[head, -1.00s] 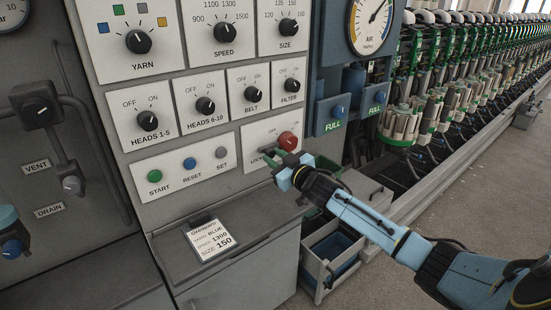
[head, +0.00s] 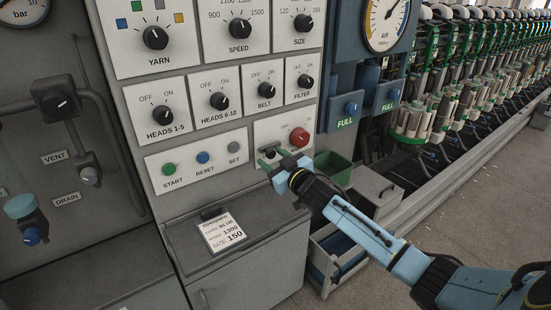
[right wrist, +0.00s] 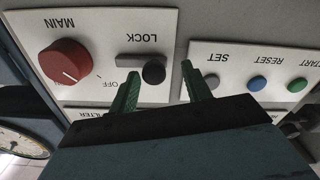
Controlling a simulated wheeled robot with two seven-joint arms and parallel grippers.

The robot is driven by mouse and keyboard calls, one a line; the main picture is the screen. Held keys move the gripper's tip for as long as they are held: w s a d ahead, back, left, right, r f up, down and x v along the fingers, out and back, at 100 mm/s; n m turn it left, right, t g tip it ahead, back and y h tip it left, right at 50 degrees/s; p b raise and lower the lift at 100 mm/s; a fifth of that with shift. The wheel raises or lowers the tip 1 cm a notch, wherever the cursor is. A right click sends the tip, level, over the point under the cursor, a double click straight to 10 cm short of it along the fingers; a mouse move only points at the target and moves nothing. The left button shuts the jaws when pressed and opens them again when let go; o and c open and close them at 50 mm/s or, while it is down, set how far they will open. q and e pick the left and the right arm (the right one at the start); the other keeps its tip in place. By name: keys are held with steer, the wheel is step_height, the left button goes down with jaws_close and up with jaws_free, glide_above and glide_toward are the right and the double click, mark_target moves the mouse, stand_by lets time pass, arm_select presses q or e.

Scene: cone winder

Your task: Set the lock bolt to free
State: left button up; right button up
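The lock bolt shows in the right wrist view, upside down, under the label LOCK. It has a grey bar (right wrist: 128,61) and a round black knob (right wrist: 153,73). In the head view the bolt lies left of the red MAIN knob (head: 299,137), largely hidden by my gripper. My right gripper (head: 272,158) is at the bolt. In the right wrist view its two green fingers (right wrist: 160,75) are apart, with the black knob between their tips in the picture, nearer the left finger. I cannot tell whether they touch it. My left gripper is in neither view.
The START, RESET and SET buttons (head: 234,146) sit beside the lock plate. Rotary switches, such as the BELT switch (head: 265,90), are above. A label card (head: 222,234) lies on the ledge below. Green (head: 334,168) and blue bins stand at the right.

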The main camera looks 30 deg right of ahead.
steer(key=shift+d, duration=0.15)
steer(key=s+d, duration=0.1)
steer(key=s, duration=1.2)
steer(key=shift+s, duration=0.2)
steer(key=s+f+m+g+h, duration=0.1)
steer(key=s+f+g, duration=0.25)
steer(key=f, duration=0.85)
steer(key=s+d+f+m+g+h+b, duration=0.15)
steer(key=s+f, duration=0.35)
steer(key=f, duration=0.7)
steer(key=s+f+g+p, duration=0.1)
steer(key=s+f+g, duration=0.25)
steer(key=f, duration=0.85)
steer(key=s+a+f+g, duration=0.2)
steer(key=s+a+f, duration=0.2)
steer(key=s, duration=0.7)
steer(key=s+a+f+g+b, duration=0.1)
steer(key=s+a+f+g, duration=0.2)
steer(key=s+f, duration=0.6)
steer(key=s+a+f+g, duration=0.3)
steer(key=s+a+f, duration=0.2)
steer(key=s, duration=0.8)
step_height(320, 180, down, 2)
steer(key=shift+s+a+f+n+y, duration=0.2)
steer(key=shift+n+y, duration=0.25)
steer(key=shift+g, duration=0.25)
steer(key=shift+c, duration=0.5)
